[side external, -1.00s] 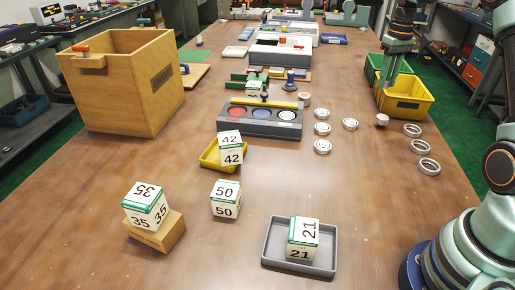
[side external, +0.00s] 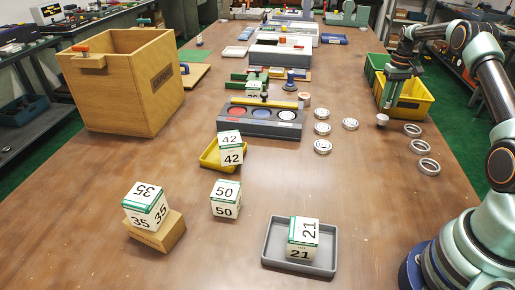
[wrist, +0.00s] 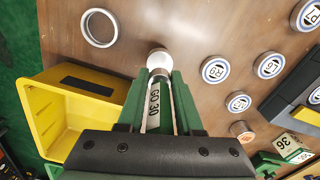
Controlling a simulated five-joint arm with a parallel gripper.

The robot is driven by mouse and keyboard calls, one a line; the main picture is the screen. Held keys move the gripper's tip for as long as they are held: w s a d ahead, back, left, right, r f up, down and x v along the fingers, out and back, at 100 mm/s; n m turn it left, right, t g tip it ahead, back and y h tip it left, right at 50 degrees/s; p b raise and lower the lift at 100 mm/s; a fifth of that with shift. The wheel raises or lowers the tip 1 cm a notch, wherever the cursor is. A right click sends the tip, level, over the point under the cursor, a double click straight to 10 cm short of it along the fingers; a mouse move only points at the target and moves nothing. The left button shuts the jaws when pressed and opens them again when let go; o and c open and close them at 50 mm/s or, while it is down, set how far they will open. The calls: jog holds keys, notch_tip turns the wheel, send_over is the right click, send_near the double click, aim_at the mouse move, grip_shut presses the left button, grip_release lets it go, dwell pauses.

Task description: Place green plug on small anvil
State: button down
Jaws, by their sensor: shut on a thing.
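My gripper (wrist: 160,88) points down beside the yellow bin; it also shows in the side view (side external: 388,100). Its green fingers are shut on the green plug (wrist: 153,108), whose label reads "GO 30". The plug's metal end shows at the fingertips. A small silver, round-topped piece, which looks like the small anvil (wrist: 159,62), stands on the table just beyond the plug's end in the wrist view; it also shows in the side view (side external: 382,119). I cannot tell whether plug and anvil touch. The fingers hide much of the plug.
The yellow bin (side external: 408,108) stands right behind my gripper, with a green bin (side external: 375,68) behind it. Several metal rings (side external: 412,130) lie on the table nearby. A grey tray with coloured discs (side external: 232,122) is further left. The table front of the anvil is open.

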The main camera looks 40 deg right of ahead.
aim_at(389, 101)
jog(key=shift+f, duration=1.75)
jog(key=c, duration=0.6)
grip_release()
jog(key=shift+f, duration=0.15)
